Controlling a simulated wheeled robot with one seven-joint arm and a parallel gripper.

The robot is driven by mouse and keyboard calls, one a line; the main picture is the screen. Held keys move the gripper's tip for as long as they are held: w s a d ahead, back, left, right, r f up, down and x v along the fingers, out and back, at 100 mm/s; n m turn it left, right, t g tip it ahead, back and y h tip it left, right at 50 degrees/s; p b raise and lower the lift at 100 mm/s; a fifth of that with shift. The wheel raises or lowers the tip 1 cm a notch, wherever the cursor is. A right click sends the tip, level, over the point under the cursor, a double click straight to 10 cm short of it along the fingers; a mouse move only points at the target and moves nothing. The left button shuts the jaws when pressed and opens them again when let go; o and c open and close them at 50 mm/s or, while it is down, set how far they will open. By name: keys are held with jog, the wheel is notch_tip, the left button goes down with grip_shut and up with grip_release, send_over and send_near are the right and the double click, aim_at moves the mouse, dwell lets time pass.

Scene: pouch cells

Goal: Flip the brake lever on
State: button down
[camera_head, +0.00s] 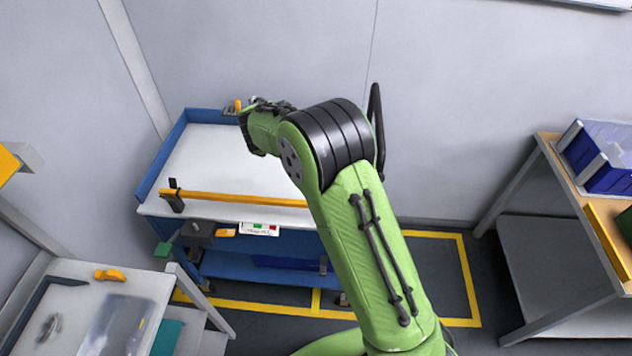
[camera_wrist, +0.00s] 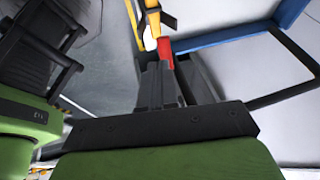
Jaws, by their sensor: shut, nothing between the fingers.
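A blue-rimmed cart (camera_head: 176,143) with a pale top stands against the back wall. A small yellow-orange part (camera_head: 238,105) sits at its far edge, right by my gripper (camera_head: 257,104). In the wrist view a narrow yellow part with a red end (camera_wrist: 165,52) and a white piece lies just beyond the fingertips of my gripper (camera_wrist: 160,68). It looks like a lever, but I cannot tell for sure that it is the brake lever, or whether the fingers touch it. My gripper is shut and empty. My arm hides the cart's right side.
A yellow bar (camera_head: 235,199) runs along the cart's near edge above a label (camera_head: 259,229) with green and red marks. A side table (camera_head: 75,300) stands front left, and a workbench (camera_head: 545,220) with a blue bin (camera_head: 600,158) stands right. Floor between cart and workbench is clear.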

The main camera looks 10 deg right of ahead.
jog(key=p+v, duration=0.1)
jog(key=v, duration=0.6)
jog(key=shift+w+d+r, duration=0.3)
jog(key=shift+r, duration=0.05)
jog(key=shift+a, duration=0.1)
